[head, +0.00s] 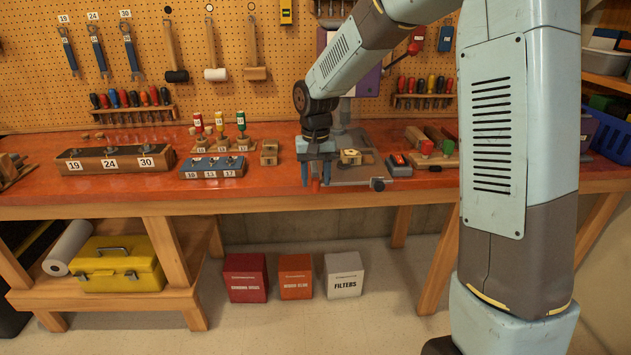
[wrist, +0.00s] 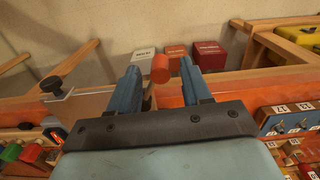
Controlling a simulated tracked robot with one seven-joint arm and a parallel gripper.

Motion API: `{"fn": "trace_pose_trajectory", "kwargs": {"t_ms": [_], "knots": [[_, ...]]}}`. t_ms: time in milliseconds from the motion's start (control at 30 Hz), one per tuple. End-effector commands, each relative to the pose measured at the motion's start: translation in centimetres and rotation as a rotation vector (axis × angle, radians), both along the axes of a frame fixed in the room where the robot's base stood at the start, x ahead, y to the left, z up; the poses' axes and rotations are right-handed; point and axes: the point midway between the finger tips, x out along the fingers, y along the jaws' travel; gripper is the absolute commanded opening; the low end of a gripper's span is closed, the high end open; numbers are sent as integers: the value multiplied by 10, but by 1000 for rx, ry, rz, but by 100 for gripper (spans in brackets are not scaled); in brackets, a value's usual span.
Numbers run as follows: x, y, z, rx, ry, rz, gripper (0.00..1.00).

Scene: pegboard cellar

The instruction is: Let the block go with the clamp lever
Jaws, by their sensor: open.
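My gripper (head: 318,178) is open and points down at the front edge of the red bench, below the drill press. A red cylindrical grip (head: 316,184), which looks like the end of the clamp lever, shows between its fingers. In the wrist view the grip (wrist: 160,68) stands between the two blue fingertips, with a gap on each side. A small wooden block (head: 350,156) sits on the grey metal press table (head: 352,176), just right of my gripper. The rest of the lever and how the block is clamped are hidden.
A dark screw knob (head: 378,183) juts out at the table's front right; it also shows in the wrist view (wrist: 51,86). A blue numbered rack (head: 211,167) and a small wooden piece (head: 269,152) stand left. Several boxes (head: 295,276) stand on the floor below.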

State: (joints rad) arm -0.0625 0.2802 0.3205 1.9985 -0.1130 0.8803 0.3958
Motion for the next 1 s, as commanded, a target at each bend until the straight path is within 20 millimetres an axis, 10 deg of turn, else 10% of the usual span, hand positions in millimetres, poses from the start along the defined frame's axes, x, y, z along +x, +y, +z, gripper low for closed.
{"fn": "trace_pose_trajectory", "kwargs": {"t_ms": [500, 1000], "knots": [[0, 0, -15, 0, -1, 1, 48], [0, 1, -15, 0, -1, 1, 1]]}}
